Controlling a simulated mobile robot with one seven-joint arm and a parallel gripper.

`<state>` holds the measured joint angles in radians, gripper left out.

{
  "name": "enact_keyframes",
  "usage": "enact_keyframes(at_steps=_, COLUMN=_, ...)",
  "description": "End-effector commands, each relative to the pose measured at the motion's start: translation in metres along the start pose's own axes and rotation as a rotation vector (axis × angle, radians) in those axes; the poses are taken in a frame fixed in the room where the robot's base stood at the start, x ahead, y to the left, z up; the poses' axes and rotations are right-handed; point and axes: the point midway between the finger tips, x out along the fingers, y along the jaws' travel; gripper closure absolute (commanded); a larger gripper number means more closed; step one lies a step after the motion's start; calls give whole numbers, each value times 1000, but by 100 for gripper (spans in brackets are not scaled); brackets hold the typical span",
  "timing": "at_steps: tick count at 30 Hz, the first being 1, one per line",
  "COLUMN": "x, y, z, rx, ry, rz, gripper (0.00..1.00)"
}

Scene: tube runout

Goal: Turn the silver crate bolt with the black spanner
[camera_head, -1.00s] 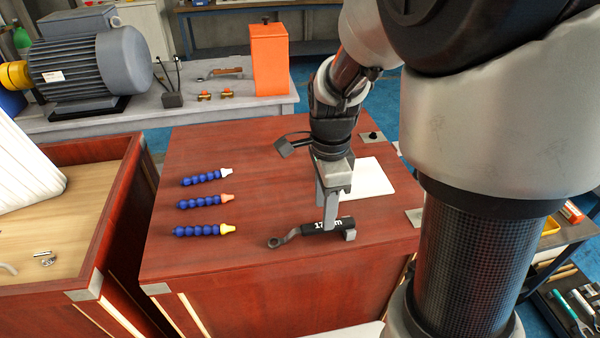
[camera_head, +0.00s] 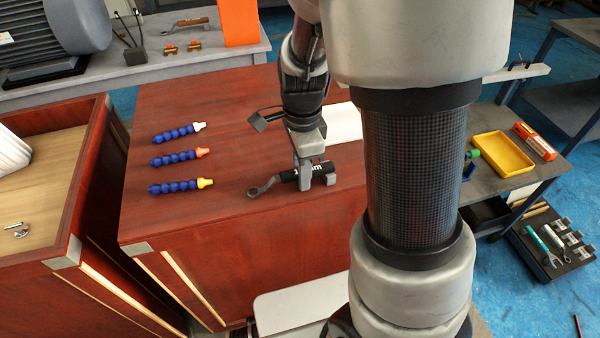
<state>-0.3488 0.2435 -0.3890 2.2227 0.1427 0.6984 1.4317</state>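The black spanner (camera_head: 265,187) lies on top of the red-brown wooden crate (camera_head: 215,225), near its front edge. It has a dark ring end at the left and a black handle with white lettering. My gripper (camera_head: 304,179) points down at the handle, with one finger in front of it partly covering the lettering. The other finger is not clear, so I cannot tell whether it grips or only straddles the handle. I cannot clearly make out the silver crate bolt. Small silver metal pieces (camera_head: 17,229) lie in the open crate at the left; I cannot tell what they are.
Three blue segmented hoses (camera_head: 180,157) lie left of the spanner. A white sheet (camera_head: 343,123) lies behind my gripper. The open crate (camera_head: 85,185) stands left across a narrow gap. A side table with a yellow tray (camera_head: 502,154) and a low tool tray (camera_head: 552,245) are at right.

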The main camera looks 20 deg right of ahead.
Motion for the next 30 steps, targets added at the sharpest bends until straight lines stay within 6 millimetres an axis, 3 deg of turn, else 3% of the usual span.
enact_keyframes(at_steps=1, x=0, y=0, z=0, rx=0, ry=0, rz=0, gripper=86)
enact_keyframes(at_steps=4, x=0, y=0, z=0, rx=0, ry=0, rz=0, gripper=100)
enact_keyframes(at_steps=13, x=-6, y=-1, z=0, rx=-1, ry=0, rz=-2, gripper=100)
enact_keyframes(at_steps=24, x=-76, y=-2, z=0, rx=-1, ry=-1, rz=-6, gripper=100)
enact_keyframes(at_steps=30, x=-98, y=-1, z=0, rx=0, ry=-1, rz=-3, gripper=100)
